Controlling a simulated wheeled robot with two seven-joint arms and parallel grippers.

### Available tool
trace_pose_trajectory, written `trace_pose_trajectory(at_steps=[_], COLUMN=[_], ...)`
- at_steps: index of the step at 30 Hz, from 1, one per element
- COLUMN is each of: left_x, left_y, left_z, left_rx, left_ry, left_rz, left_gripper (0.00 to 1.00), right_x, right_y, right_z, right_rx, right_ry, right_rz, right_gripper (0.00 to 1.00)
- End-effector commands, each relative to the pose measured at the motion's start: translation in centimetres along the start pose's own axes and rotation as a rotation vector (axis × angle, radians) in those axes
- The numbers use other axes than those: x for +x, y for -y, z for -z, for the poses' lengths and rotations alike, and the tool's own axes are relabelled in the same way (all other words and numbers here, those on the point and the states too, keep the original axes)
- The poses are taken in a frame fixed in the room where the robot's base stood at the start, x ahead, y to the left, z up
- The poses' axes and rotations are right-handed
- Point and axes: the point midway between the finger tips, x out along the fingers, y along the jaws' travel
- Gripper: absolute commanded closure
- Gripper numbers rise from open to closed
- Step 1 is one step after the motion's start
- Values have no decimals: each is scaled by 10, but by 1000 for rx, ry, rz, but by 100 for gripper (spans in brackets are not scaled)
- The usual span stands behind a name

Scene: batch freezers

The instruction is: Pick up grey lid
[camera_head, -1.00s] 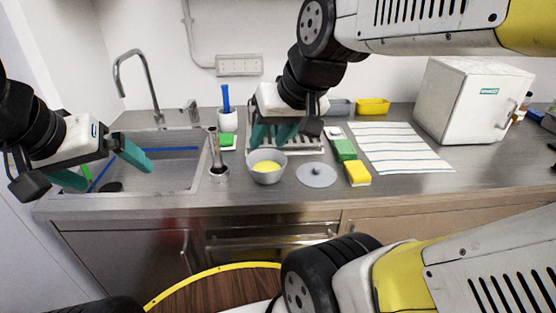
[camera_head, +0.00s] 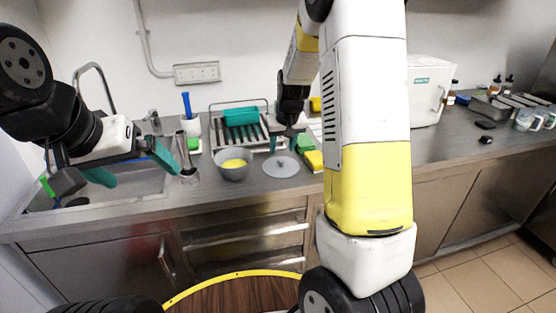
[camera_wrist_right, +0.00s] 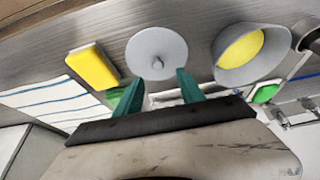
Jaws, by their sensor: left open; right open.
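The round grey lid (camera_head: 281,167) lies flat on the steel counter, just right of a grey bowl (camera_head: 232,166) with yellow contents. In the right wrist view the lid (camera_wrist_right: 156,46) shows whole, with its small knob (camera_wrist_right: 157,64) just beyond my right gripper (camera_wrist_right: 159,82). That gripper's green fingers are open and empty, pointing at the lid. In the head view my right gripper (camera_head: 286,143) is at the lid's back edge, partly hidden by my arm. My left gripper (camera_head: 134,167) is open and empty over the sink area at the left.
A dish rack (camera_head: 262,134) stands behind, and a metal cup (camera_head: 185,165) stands left of the bowl. The counter front of the lid is clear.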

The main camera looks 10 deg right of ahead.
Motion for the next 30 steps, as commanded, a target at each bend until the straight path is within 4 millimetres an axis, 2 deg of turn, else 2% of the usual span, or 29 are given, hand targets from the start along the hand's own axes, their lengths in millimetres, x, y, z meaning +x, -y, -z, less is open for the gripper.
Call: trace_pose_trajectory(at_steps=[15,24,30], left_x=[0,0,0], left_y=[0,0,0], left_z=[0,0,0], left_rx=[0,0,0], left_ry=[0,0,0], left_rz=[0,0,0], left_gripper=[1,1,1], right_x=[66,70,70], right_y=[-4,-4,-4], right_z=[-2,-2,-2], right_rx=[-1,0,0], right_ry=[1,0,0], right_rz=[1,1,1], right_gripper=[54,54,93])
